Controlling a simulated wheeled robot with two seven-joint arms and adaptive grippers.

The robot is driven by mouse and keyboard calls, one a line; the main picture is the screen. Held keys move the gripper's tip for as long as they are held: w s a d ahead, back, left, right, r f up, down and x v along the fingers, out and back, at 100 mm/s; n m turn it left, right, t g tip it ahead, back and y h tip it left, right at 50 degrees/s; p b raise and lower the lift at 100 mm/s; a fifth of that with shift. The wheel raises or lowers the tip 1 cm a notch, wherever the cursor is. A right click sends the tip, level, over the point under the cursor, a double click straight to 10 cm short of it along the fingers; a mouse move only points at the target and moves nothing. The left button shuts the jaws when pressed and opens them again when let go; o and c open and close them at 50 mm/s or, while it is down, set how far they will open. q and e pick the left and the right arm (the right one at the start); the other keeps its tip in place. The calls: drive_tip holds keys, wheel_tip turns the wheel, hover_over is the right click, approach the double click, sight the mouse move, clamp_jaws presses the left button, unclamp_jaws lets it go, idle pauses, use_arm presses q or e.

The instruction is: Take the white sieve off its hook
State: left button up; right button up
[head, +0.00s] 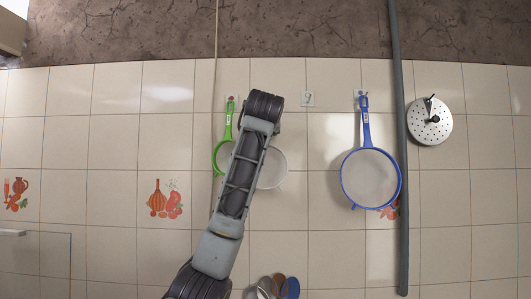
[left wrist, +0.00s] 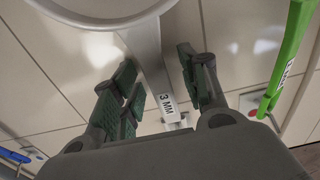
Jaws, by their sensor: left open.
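The white sieve (head: 272,170) hangs against the tiled wall between the green and blue sieves; in the head view my left arm covers its handle. The left wrist view shows its rim (left wrist: 90,18) and its flat handle, labelled "3 MM" (left wrist: 167,101). The handle's end is at a small wall hook (left wrist: 178,122). My left gripper (left wrist: 157,64) is open, with its dark padded fingers on either side of the handle. Whether a pad touches the handle I cannot tell. In the head view this gripper is hidden behind the arm. My right gripper is not in view.
A green sieve (head: 219,157) hangs close to the left, its handle also visible in the left wrist view (left wrist: 290,60). A blue sieve (head: 370,178) hangs to the right, beside a grey vertical pole (head: 397,120). A white perforated disc (head: 430,121) hangs beyond the pole.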

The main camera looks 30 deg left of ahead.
use_arm(q)
drive_tip(key=shift+c, duration=0.3)
clamp_jaws()
idle(0.3)
